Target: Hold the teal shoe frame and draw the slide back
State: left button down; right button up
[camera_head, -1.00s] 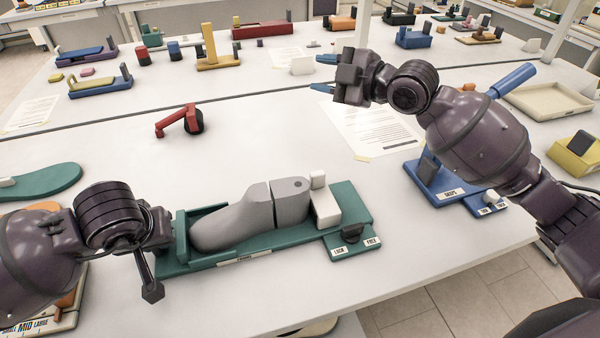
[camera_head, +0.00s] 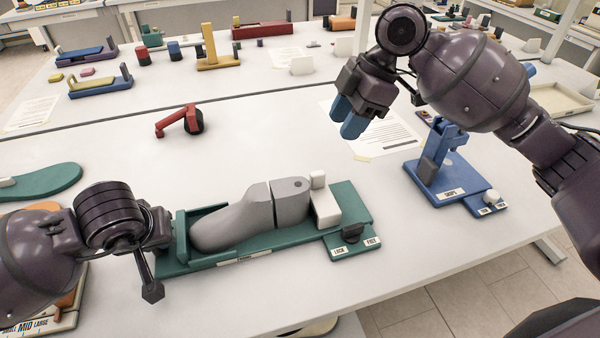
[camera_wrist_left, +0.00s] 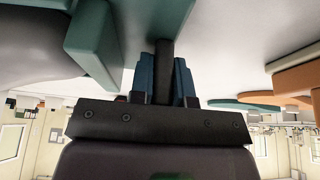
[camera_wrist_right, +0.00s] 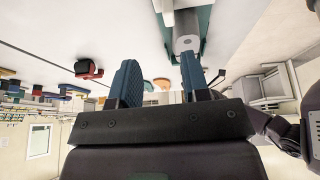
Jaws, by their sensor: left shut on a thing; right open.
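The teal shoe frame (camera_head: 215,258) lies at the table's front, with a grey two-part shoe form (camera_head: 245,215) on it. A white slide block (camera_head: 326,204) with a small knob stands against the form's right end. A black knob (camera_head: 352,232) sits on a plate marked LOCK and FREE; I cannot tell which it points to. My left gripper (camera_head: 165,228) is at the frame's left end, its blue fingers shut on a dark post (camera_wrist_left: 164,72) by the teal board. My right gripper (camera_head: 346,118) is open and empty, above the table beyond the frame, fingers pointing down.
A blue fixture (camera_head: 432,182) stands right of the frame, with a paper sheet (camera_head: 385,140) behind it. A red and black tool (camera_head: 182,122) lies behind the frame. A teal sole (camera_head: 45,182) is at left. The table between frame and tool is clear.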

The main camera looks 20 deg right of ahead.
aim_at(321, 171)
jog(key=shift+g, duration=0.3)
jog(key=x, duration=1.2)
jog(key=shift+s+d+f, duration=0.1)
jog(key=shift+s+f, duration=0.1)
jog(key=shift+s, duration=0.2)
grip_shut()
